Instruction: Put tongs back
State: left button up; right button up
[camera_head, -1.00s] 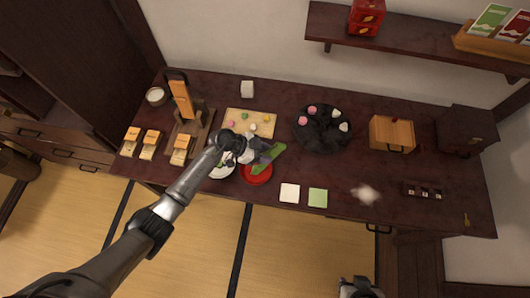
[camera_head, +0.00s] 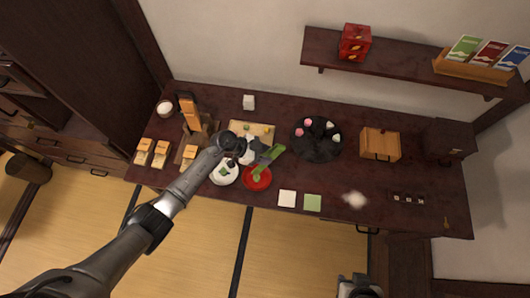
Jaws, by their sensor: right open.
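Green tongs (camera_head: 272,159) lie slantwise at my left gripper, partly over a round red dish (camera_head: 257,184). My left gripper (camera_head: 258,157) reaches in from the left over the front of the table and appears shut on the tongs; its fingers are small and partly hidden by the wrist. My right gripper (camera_head: 357,288) shows only in part at the bottom edge, away from the table.
The dark table holds a wooden board (camera_head: 263,130) with sweets, a black round tray (camera_head: 308,150) with pink and white pieces, a wooden box (camera_head: 379,145), and white (camera_head: 287,198) and green (camera_head: 313,203) squares. A wooden stand (camera_head: 190,115) is at left. A shelf (camera_head: 400,62) hangs behind.

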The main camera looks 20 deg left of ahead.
jog(key=shift+r, duration=0.45)
